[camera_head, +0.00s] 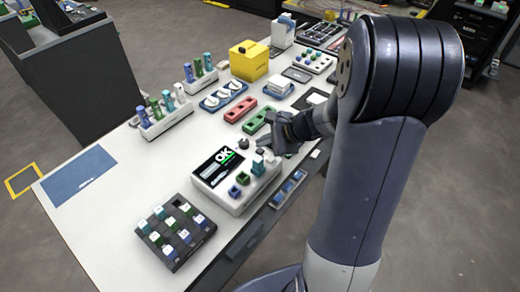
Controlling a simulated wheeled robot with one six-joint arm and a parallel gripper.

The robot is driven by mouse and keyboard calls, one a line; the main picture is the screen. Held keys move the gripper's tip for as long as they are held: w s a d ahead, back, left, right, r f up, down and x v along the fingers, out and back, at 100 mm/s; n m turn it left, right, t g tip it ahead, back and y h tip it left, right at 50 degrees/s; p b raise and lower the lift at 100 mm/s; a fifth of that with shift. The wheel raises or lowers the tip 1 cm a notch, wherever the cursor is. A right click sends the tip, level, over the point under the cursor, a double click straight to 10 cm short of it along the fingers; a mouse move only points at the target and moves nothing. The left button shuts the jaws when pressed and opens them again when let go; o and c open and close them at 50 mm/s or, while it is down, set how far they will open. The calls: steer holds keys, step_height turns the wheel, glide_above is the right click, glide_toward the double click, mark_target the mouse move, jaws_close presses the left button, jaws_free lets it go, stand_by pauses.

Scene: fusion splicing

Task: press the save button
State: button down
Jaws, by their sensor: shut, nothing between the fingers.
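A white splicer-like device (238,192) sits near the table's front edge. Its dark screen (216,168) shows "OK" in white and green. Small dark and coloured parts stand on its top beside the screen, among them a dark round knob (243,143) and a teal-and-white piece (258,164). I cannot tell which part is the save button. My gripper (266,141) is shut and empty, just beyond the device's right back corner. I cannot tell whether it touches anything. My arm hides part of the table at the right.
A dark tray (172,252) of coloured pieces lies left of the device. Red (241,109) and green (256,122) strips lie behind it. White racks (165,125), a yellow box (249,62) and a blue mat (78,177) are also on the table. The front left is clear.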

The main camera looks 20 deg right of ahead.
stand_by(0.6)
steer(key=shift+f+b, duration=0.45)
steer(key=shift+b, duration=0.05)
steer(key=shift+f+b, duration=0.45)
steer(key=shift+b, duration=0.05)
stand_by(0.5)
steer(key=shift+r, duration=0.1)
steer(key=shift+r+p, duration=0.75)
steer(key=shift+r, duration=0.05)
steer(key=shift+r+p, duration=2)
steer(key=shift+r, duration=0.5)
